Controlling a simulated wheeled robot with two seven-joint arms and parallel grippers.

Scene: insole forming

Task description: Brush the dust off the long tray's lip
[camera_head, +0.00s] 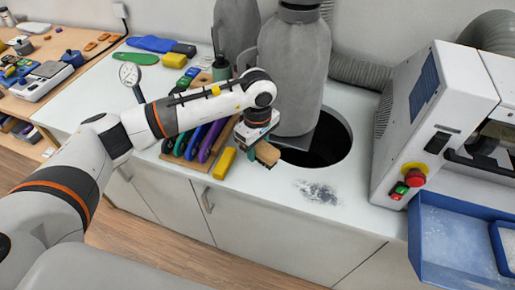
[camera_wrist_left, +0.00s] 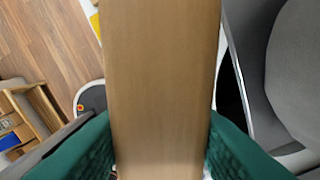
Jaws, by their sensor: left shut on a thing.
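My left gripper (camera_head: 257,137) is shut on a brush with a wooden block (camera_head: 267,153) and dark bristles below it, held above the white counter just left of the round hole. In the left wrist view the brush's wooden back (camera_wrist_left: 162,80) fills the middle, between the green fingers of the gripper (camera_wrist_left: 160,150). A blue tray (camera_head: 424,262) with pale dust inside sits at the lower right, below the machine, well to the right of the brush. It runs out of the picture. My right gripper is not in view.
A grey dust patch (camera_head: 318,192) lies on the counter. The round hole (camera_head: 335,148) has a grey form standing in it. A yellow block (camera_head: 224,163) and a wooden rack of coloured tools (camera_head: 175,155) stand left of the brush. The machine (camera_head: 432,105) stands at right.

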